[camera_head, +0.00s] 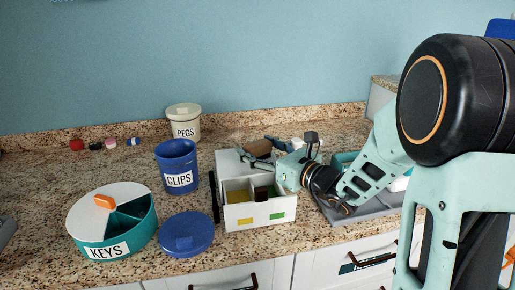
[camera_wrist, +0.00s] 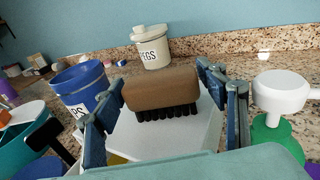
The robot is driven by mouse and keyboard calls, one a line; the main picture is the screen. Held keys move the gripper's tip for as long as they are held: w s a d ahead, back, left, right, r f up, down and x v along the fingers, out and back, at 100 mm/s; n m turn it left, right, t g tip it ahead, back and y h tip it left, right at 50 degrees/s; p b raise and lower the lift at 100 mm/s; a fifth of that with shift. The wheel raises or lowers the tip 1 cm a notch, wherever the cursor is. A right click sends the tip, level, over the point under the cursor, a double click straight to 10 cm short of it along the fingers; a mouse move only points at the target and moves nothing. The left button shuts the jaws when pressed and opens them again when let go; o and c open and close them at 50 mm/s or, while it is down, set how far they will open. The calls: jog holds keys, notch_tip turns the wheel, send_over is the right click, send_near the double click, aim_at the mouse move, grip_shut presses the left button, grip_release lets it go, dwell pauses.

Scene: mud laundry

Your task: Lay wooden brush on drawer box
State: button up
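The wooden brush (camera_wrist: 160,90) has a brown block body and black bristles pointing down. My gripper (camera_wrist: 160,88) has a blue finger at each end of the brush and looks shut on it. In the head view the brush (camera_head: 258,149) is partly hidden by my gripper (camera_head: 270,146). The white drawer box (camera_head: 229,162) stands below, with its open drawer facing front. In the wrist view the white box top (camera_wrist: 165,137) shows just under the bristles. I cannot tell whether the bristles touch it.
A blue CLIPS cup (camera_head: 177,160) and blue lid (camera_head: 187,236) stand left of the box, with a teal KEYS container (camera_head: 118,238) farther left. A cream PEGS pot (camera_head: 184,121) is behind. A grey tray (camera_head: 375,211) lies right.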

jog(key=shift+r, duration=0.15)
jog(key=shift+s+d, duration=0.1)
jog(key=shift+d, duration=0.1)
jog(key=v, duration=1.1)
jog(key=shift+s+d+p, duration=0.2)
jog(key=shift+p, duration=0.15)
